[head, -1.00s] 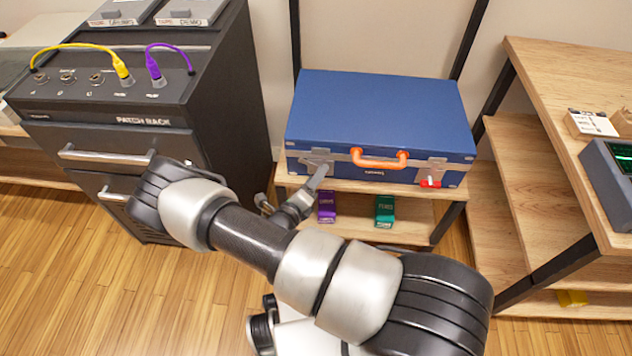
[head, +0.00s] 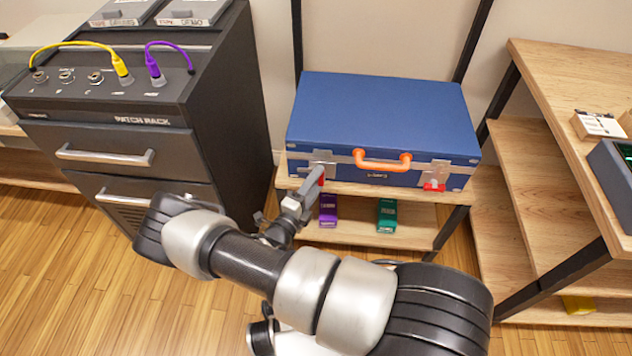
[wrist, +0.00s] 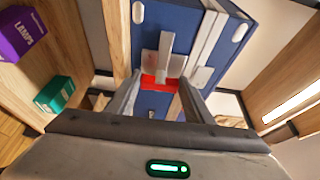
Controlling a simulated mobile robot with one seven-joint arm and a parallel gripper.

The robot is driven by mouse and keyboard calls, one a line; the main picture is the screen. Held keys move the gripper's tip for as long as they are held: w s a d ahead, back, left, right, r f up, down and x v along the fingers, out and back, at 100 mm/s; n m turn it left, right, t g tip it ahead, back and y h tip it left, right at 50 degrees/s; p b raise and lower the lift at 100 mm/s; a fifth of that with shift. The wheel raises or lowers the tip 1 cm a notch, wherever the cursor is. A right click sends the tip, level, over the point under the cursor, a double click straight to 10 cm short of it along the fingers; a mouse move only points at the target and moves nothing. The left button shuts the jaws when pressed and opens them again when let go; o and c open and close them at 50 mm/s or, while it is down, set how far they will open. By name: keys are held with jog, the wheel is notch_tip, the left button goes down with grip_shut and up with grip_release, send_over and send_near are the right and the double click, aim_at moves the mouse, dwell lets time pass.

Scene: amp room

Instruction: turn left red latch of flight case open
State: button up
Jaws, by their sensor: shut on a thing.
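The blue flight case (head: 385,115) stands closed on a wooden shelf, with an orange handle (head: 380,162) on its front. My gripper (head: 314,182) is at the case's front left corner, shut on the left red latch (wrist: 160,82). In the wrist view the red latch lies crosswise between my two fingers (wrist: 158,90), below a grey metal plate. In the head view only a speck of the left latch's red (head: 321,180) shows beside my fingers. The right red latch (head: 434,186) is in plain view on the front right, lying crosswise below its metal plate.
A purple box (head: 328,210) and a green box (head: 387,215) stand on the lower shelf, below the case. The dark patch rack (head: 120,160) with drawer handles stands to the left. A wooden stepped shelf (head: 535,180) stands to the right. The floor in front is clear.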

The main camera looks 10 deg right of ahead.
dwell(0.3)
jog(key=o, duration=1.1)
jog(key=shift+c, duration=0.2)
